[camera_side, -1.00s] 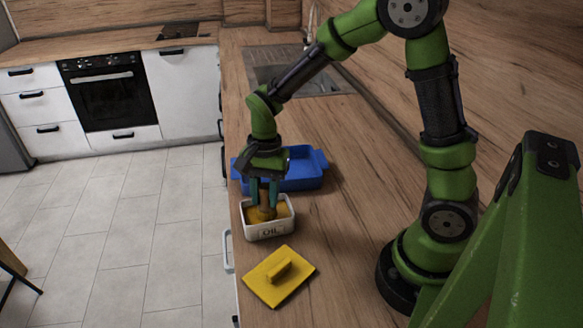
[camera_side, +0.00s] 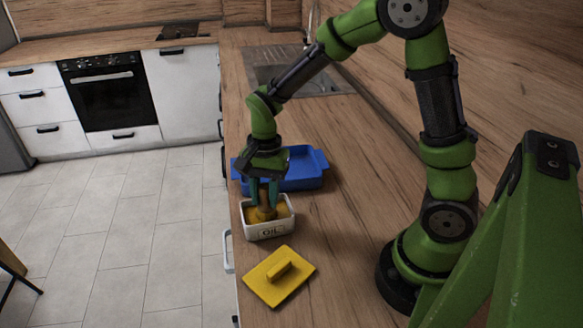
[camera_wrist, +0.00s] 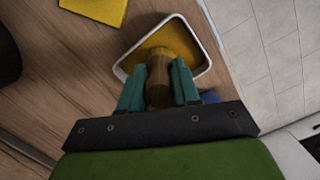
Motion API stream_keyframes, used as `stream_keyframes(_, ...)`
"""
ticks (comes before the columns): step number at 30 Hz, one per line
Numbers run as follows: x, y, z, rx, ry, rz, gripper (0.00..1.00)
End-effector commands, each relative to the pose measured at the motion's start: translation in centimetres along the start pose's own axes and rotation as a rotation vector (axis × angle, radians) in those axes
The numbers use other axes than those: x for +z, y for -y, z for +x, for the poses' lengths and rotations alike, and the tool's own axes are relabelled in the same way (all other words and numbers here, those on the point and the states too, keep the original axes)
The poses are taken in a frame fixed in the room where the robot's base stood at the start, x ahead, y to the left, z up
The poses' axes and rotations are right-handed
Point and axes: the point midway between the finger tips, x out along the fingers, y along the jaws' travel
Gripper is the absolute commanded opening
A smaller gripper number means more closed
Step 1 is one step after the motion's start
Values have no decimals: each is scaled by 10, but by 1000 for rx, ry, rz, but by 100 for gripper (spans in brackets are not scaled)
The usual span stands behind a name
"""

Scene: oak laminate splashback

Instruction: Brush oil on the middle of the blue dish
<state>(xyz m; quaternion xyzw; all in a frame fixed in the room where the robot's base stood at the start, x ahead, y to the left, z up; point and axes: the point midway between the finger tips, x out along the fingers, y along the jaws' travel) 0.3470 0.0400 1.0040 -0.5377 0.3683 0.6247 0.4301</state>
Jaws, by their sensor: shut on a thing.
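My gripper (camera_side: 264,194) points down over the white oil box (camera_side: 270,231), which is marked OIL and holds yellow oil. The gripper's teal fingers are shut on a brush with a brown handle (camera_wrist: 158,84). In the wrist view, the brush's lower end is in the oil box (camera_wrist: 206,50), against the yellow oil; its bristles cannot be made out. The blue dish (camera_side: 306,172) stands just behind the oil box on the counter, partly hidden by my gripper. A small bit of blue shows beside the fingers in the wrist view.
A yellow lid (camera_side: 280,277) with a raised handle lies on the wooden counter in front of the oil box. A sink (camera_side: 290,78) lies farther back. The counter to the right of the dish is clear. The counter's left edge drops to a tiled floor.

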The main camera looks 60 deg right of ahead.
Motion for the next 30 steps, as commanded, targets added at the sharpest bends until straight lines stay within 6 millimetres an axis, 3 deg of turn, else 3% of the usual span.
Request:
stream_keyframes(24,10,0,-63,-1,0,-1,1)
stream_keyframes(30,10,0,-69,1,0,0,1)
